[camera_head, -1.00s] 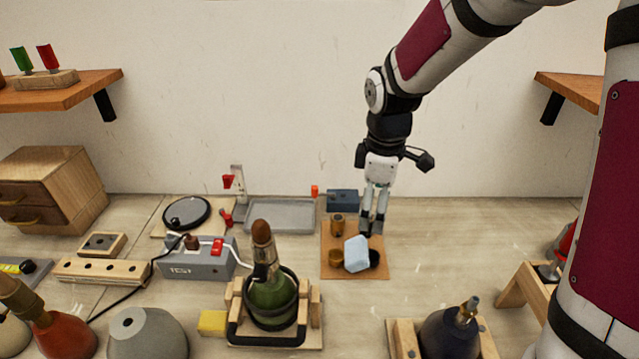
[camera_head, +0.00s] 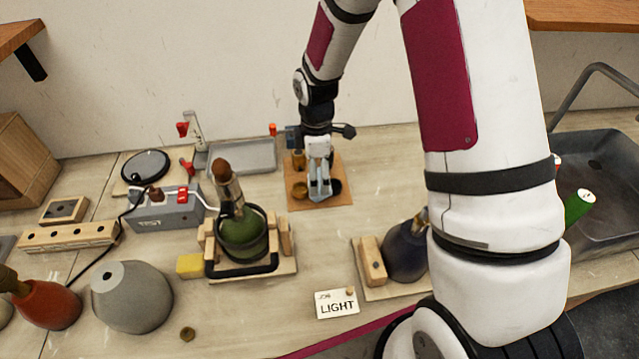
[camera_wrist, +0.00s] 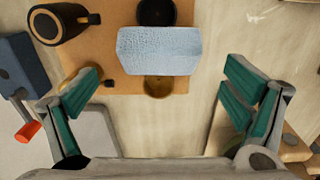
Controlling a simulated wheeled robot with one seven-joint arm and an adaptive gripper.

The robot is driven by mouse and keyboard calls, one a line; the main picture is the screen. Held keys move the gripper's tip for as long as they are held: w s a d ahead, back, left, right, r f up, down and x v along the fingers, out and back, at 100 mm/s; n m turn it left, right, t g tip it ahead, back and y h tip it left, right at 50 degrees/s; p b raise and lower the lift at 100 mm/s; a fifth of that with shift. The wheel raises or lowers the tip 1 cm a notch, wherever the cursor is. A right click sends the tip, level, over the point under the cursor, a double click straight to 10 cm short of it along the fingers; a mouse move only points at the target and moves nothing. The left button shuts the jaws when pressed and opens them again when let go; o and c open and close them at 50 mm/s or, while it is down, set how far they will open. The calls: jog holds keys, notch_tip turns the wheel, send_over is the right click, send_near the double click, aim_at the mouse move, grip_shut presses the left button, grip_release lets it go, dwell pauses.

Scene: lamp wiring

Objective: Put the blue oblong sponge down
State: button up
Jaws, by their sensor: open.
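The blue oblong sponge (camera_wrist: 160,50) shows in the wrist view as a light blue, textured block. It lies across the brown board (camera_wrist: 112,62), partly covering a black round thing (camera_wrist: 158,12) and a brass round thing (camera_wrist: 158,86). My gripper (camera_wrist: 165,85) is open, with its green-padded fingers spread wide to either side and the sponge ahead of the gap, clear of both. In the head view my gripper (camera_head: 320,194) is low over the board (camera_head: 334,166), and the sponge is hidden or not distinguishable behind it.
A dark brass cylinder (camera_wrist: 62,22) stands left of the sponge, with a blue block (camera_wrist: 22,62) beyond it. A grey tray (camera_head: 243,155) lies left of the board. A green bottle-shaped lamp (camera_head: 242,232) stands in a wooden cradle nearer me. Bare table lies right of the board.

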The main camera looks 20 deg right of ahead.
aim_at(317, 199)
jog(key=shift+w+d+f+p, duration=0.1)
jog(key=shift+f+p, duration=0.5)
jog(key=shift+f, duration=2)
jog(key=shift+c, duration=0.3)
jog(key=c, duration=1)
jog(key=shift+c, duration=0.2)
